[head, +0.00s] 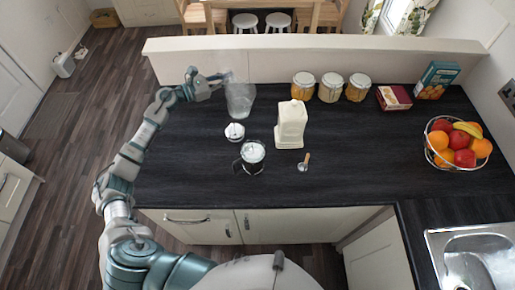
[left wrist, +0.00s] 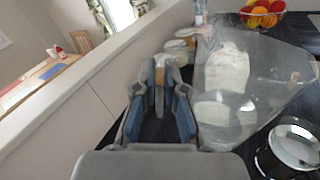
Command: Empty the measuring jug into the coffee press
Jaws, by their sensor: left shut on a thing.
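The clear measuring jug (head: 240,100) is at the back left of the dark counter, roughly upright in the head view. It also fills the right of the left wrist view (left wrist: 270,75). My left gripper (head: 222,78) is shut on it at its left side, by the handle; the fingers hide the exact grip. I cannot tell whether the jug touches the counter or what it holds. The coffee press (head: 252,154) stands in front of the jug, with an open top and a dark handle on its left. It shows at lower right in the wrist view (left wrist: 294,146). My right gripper is out of view.
A small white lid-like item (head: 234,132) lies between jug and press. A cream carton-shaped container (head: 291,125) stands right of the press, near a small wooden-handled tool (head: 304,162). Several jars (head: 330,88) and a fruit basket (head: 457,143) stand farther right. The front left counter is clear.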

